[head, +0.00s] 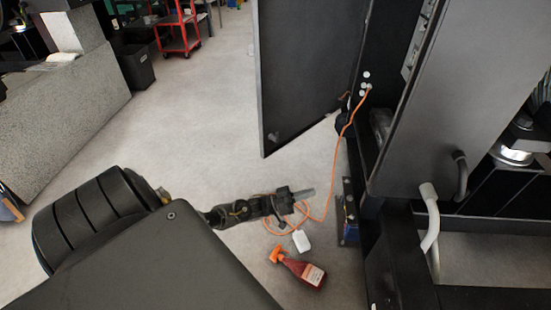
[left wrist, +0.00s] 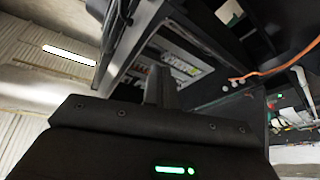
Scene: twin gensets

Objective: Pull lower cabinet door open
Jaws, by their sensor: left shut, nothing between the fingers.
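A dark cabinet door (head: 305,65) stands swung open, out to the left of the black cabinet (head: 408,240) in the head view. I cannot tell for sure whether it is the lower door. My left gripper (head: 304,193) is shut and empty, above the floor, below the door's lower edge and apart from it. In the left wrist view, its closed fingers (left wrist: 161,86) point up toward an open compartment with electrical parts (left wrist: 182,72). A dark panel (left wrist: 126,38) stands beside that opening. My right gripper is not in view.
An orange cable (head: 338,150) hangs from the cabinet to the floor and loops near my left gripper. A red spray bottle (head: 302,270) and a white object (head: 301,241) lie below it. A grey panel (head: 455,80) fills the right.

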